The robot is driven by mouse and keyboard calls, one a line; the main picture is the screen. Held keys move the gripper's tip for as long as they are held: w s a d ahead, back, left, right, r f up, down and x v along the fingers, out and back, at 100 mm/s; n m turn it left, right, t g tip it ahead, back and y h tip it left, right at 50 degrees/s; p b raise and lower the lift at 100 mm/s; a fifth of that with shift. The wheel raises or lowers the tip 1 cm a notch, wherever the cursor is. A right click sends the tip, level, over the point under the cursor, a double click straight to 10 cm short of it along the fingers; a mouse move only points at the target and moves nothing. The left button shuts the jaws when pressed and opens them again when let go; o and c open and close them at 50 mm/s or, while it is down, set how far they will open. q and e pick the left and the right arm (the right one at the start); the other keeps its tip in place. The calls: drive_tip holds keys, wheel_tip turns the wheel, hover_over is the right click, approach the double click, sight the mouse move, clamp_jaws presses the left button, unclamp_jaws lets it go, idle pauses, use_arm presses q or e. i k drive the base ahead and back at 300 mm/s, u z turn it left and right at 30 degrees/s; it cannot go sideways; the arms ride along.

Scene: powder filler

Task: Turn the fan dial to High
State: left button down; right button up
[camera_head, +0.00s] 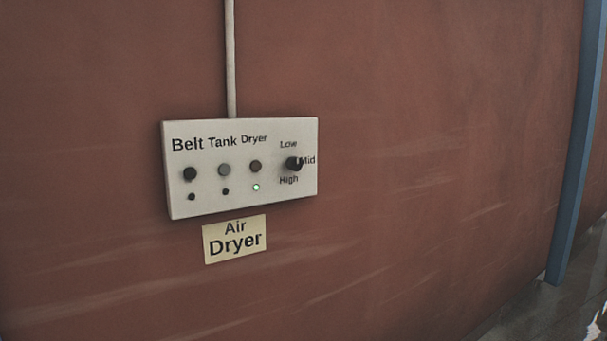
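The fan dial (293,164) is a dark knob on the right part of a white control panel (210,204) fixed to the wall. The labels Low, Mid and High stand above, to the right of and below the dial. The dial looks turned toward Mid, though its pointer is too small to read surely. Neither of my grippers shows in this view, and nothing touches the dial.
An Air Dryer sign (235,240) is below the panel. A conduit (231,60) rises above. A blue post (577,140) stands at right. The red wall is otherwise clear.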

sight(293, 164)
drive_tip(key=z, duration=0.35)
drive_tip(key=k, duration=0.25)
drive_tip(key=u, duration=1.25)
drive_tip(key=i, duration=1)
drive_tip(key=z, duration=0.45)
